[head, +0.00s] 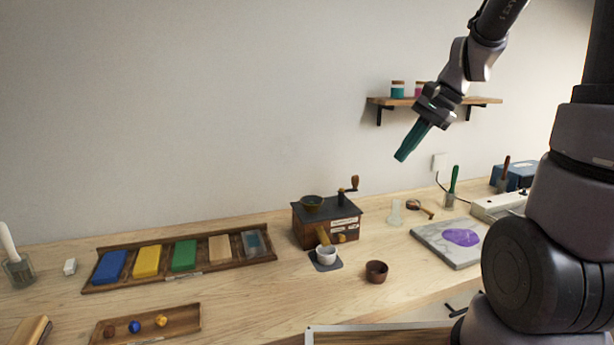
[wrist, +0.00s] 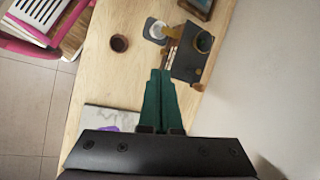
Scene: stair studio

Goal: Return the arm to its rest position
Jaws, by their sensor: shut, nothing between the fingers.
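My gripper (head: 402,156) has dark green fingers and hangs in the air at the upper right of the head view, in front of the wall and above the workbench (head: 270,285). Its fingers slant down to the left. In the wrist view the two fingers of my gripper (wrist: 160,72) lie together, shut and empty. The wooden grinder box (head: 327,222) stands on the bench below and to the left of the gripper. The gripper touches nothing.
A wall shelf (head: 480,100) with small jars is close behind my arm. On the bench are a tray of coloured blocks (head: 97,284), a white cup (head: 326,255), a brown cup (head: 376,271) and a slab with a purple patch (head: 430,237). The air left of the gripper is clear.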

